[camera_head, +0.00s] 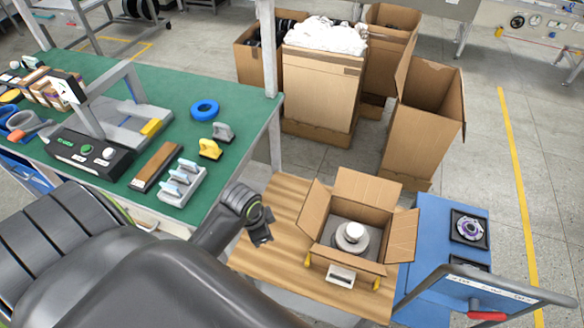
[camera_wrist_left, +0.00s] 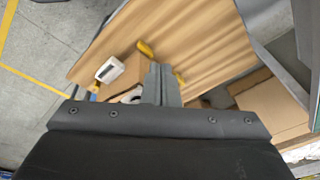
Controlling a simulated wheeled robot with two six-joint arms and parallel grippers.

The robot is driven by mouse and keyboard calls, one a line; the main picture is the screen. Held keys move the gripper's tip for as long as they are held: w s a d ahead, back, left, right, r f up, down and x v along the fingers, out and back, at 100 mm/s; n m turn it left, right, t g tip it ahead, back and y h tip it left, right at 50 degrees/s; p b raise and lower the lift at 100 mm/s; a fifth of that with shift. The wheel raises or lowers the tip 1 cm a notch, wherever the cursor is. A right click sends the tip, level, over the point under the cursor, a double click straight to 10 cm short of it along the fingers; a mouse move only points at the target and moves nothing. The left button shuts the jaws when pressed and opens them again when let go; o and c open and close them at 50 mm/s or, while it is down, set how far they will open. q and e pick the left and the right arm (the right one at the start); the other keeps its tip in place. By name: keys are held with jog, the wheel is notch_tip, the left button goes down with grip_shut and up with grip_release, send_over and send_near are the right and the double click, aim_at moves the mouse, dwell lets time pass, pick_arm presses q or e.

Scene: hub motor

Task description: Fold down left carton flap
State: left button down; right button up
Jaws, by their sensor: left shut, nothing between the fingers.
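The open carton (camera_head: 345,262) stands on a wooden-topped table at the lower right in the head view. Its left flap (camera_head: 314,207) stands up, leaning outward. The back flap (camera_head: 367,187) is upright, and the right flap (camera_head: 403,235) sticks out to the right. A grey round part with a white top (camera_head: 351,237) sits inside. My left gripper (camera_head: 262,236) is shut and empty, left of the left flap and apart from it. In the left wrist view its fingers (camera_wrist_left: 160,82) are together; the carton is largely hidden there. My right gripper is not in view.
A white device (camera_head: 340,275) and yellow-handled tools lie by the carton's front. The wooden tabletop (camera_head: 270,262) is clear left of it. A blue cart (camera_head: 430,230) stands at right, a green workbench (camera_head: 240,110) at left, tall cartons (camera_head: 415,130) behind.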

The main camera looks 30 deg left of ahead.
pick_arm(q)
jog(key=w+a+r+m+g+h, duration=0.1)
jog(key=w+r+m, duration=0.25)
jog(key=w, duration=0.55)
jog(key=w+a+r+m+g+h, duration=0.1)
jog(key=w+a+r+m, duration=0.1)
jog(key=w+m, duration=0.5)
notch_tip(320, 180, down, 11)
jog(key=w+n+b, duration=0.1)
jog(key=b, duration=1.1)
jog(key=shift+w+d+f+n, duration=0.15)
jog(key=shift+w+f+n, duration=0.05)
jog(key=shift+w+n, duration=0.15)
